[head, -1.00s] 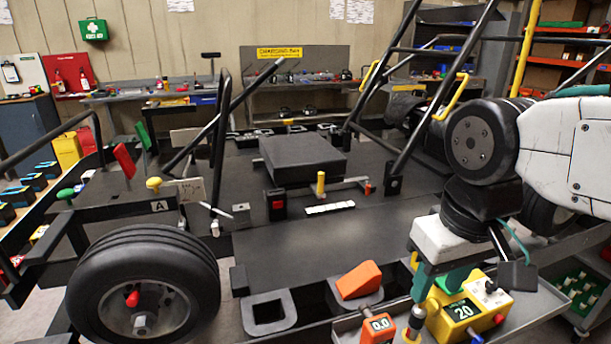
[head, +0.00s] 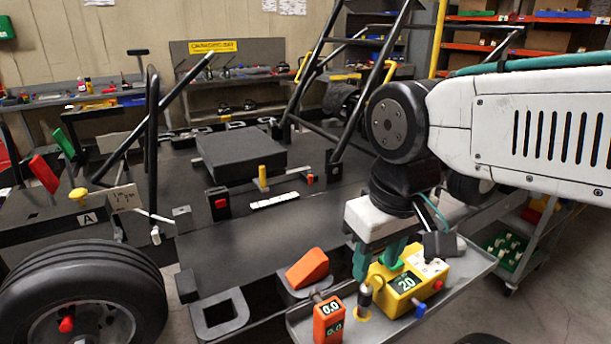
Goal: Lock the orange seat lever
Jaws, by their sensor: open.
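The flat black seat block (head: 240,152) lies on the kart's dark floor in the head view. An upright yellow-orange lever (head: 263,177) stands at its front edge, beside a thin grey bar that runs right to a small orange-red piece (head: 309,180). My gripper (head: 378,262) hangs downward right of and nearer than the lever, well apart from it. Its green fingers are open, over the tray beside a yellow box (head: 400,286) reading 20. I see nothing held; the box hides part of the fingertips' surroundings.
The grey tray (head: 466,262) also holds an orange 0.0 gauge (head: 328,318). An orange wedge (head: 307,268) sits close by. Black roll bars (head: 345,85) rise behind and right of the seat. A wheel (head: 80,295) fills the lower left.

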